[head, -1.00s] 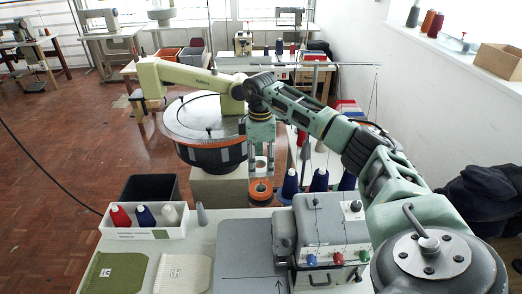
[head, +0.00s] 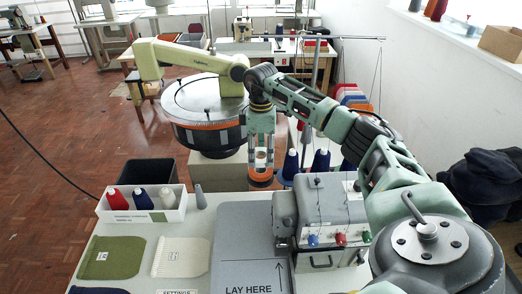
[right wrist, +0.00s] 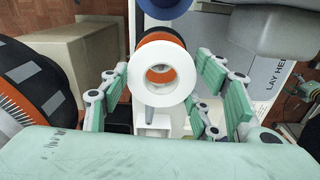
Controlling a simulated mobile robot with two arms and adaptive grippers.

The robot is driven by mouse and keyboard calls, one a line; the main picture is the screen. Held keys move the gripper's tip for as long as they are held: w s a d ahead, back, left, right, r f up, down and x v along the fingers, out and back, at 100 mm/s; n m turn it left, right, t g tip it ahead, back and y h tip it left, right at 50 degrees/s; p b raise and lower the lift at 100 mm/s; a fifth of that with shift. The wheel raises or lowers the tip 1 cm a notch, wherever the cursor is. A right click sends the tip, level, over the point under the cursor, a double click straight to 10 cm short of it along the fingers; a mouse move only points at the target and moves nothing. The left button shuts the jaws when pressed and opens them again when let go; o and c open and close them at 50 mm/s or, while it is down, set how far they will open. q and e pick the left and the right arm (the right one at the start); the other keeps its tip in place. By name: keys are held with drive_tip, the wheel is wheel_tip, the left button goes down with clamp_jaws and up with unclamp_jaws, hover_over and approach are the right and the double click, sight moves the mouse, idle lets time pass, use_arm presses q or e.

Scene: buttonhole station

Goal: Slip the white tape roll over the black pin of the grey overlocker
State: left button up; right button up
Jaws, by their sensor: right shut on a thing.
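The white tape roll (right wrist: 141,68) is a flat ring between the fingers of my right gripper (right wrist: 158,92) in the right wrist view. In the head view that gripper (head: 261,157) points straight down and is shut on the roll, which is mostly hidden there. An orange roll (head: 261,181) is just below the fingertips; its orange also shows through the white ring's hole. I cannot tell if the two rolls touch. The grey overlocker (head: 330,212) stands right of the gripper. Dark upright parts show on its top; I cannot tell which is the black pin. My left gripper is not in view.
Dark blue thread cones (head: 321,161) stand behind the overlocker. A round machine with a black drum (head: 207,137) is left of the gripper. A white tray (head: 142,214) holds several cones. The grey mat (head: 246,235) in front is bare.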

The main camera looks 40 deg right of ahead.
drive_tip(key=shift+f+b, duration=0.7)
drive_tip(key=shift+f, duration=1.4)
drive_tip(key=o, duration=1.1)
wheel_tip(320, 180, up, 12)
drive_tip(key=shift+f, duration=0.1)
